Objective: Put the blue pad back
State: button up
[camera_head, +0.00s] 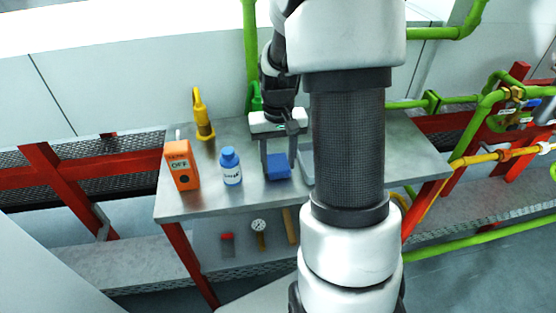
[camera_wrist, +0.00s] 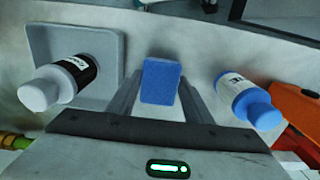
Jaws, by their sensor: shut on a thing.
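The blue pad (camera_head: 278,168) is between the fingers of my gripper (camera_head: 278,166), which is shut on it, over the metal table. In the wrist view the pad (camera_wrist: 160,82) sits upright between the two grey fingertips (camera_wrist: 160,90). I cannot tell whether its underside touches the table. A grey tray (camera_wrist: 44,42) lies to the left of the pad in the wrist view. In the head view only a sliver of the tray (camera_head: 307,168) shows, to the right of the pad; my arm hides the rest.
A blue bottle (camera_head: 231,167) stands close left of the pad, with an orange box (camera_head: 182,165) beyond it. A yellow object (camera_head: 202,115) stands behind them. A black-and-white bottle (camera_wrist: 70,78) is at the tray. Several small tools lie on the lower shelf.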

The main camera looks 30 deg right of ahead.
jog(key=shift+f, duration=0.15)
jog(key=o, duration=1)
